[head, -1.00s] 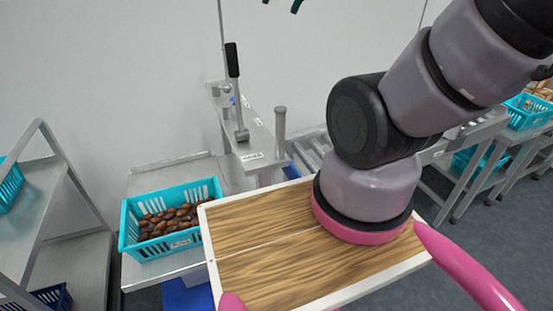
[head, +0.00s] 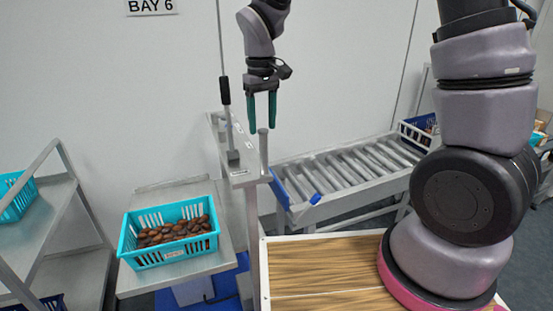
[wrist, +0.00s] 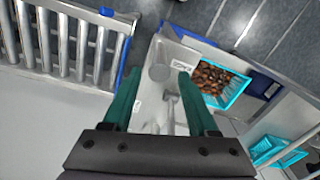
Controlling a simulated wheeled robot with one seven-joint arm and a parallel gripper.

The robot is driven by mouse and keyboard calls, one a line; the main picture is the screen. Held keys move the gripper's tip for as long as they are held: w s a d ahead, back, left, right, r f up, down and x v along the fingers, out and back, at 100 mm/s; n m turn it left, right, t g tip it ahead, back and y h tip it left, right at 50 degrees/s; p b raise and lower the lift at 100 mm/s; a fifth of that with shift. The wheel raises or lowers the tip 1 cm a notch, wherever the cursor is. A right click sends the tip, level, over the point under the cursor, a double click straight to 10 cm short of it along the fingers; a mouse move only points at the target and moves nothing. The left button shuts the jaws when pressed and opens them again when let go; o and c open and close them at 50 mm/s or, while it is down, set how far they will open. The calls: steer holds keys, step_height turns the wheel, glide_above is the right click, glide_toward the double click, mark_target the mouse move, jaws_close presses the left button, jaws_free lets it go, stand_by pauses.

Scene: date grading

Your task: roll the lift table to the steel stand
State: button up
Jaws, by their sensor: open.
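A small steel-topped table (head: 128,280) over a blue base (head: 240,262) looks like the lift table; it carries a teal crate of dates (head: 170,235). Which of these is the steel stand of the task is not certain.
A roller conveyor (head: 345,170) runs behind and to the right, with a white-and-blue crate (head: 418,135) at its far end. A steel shelf rack (head: 50,215) with a teal crate (head: 14,195) stands at the left. A white wall with a BAY 6 sign (head: 151,6) is behind.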

mark_target(264, 155)
step_height(264, 155, down, 10)
steer(key=shift+f, duration=0.2)
stand_by(0.3)
jaws_close()
stand_by(1.2)
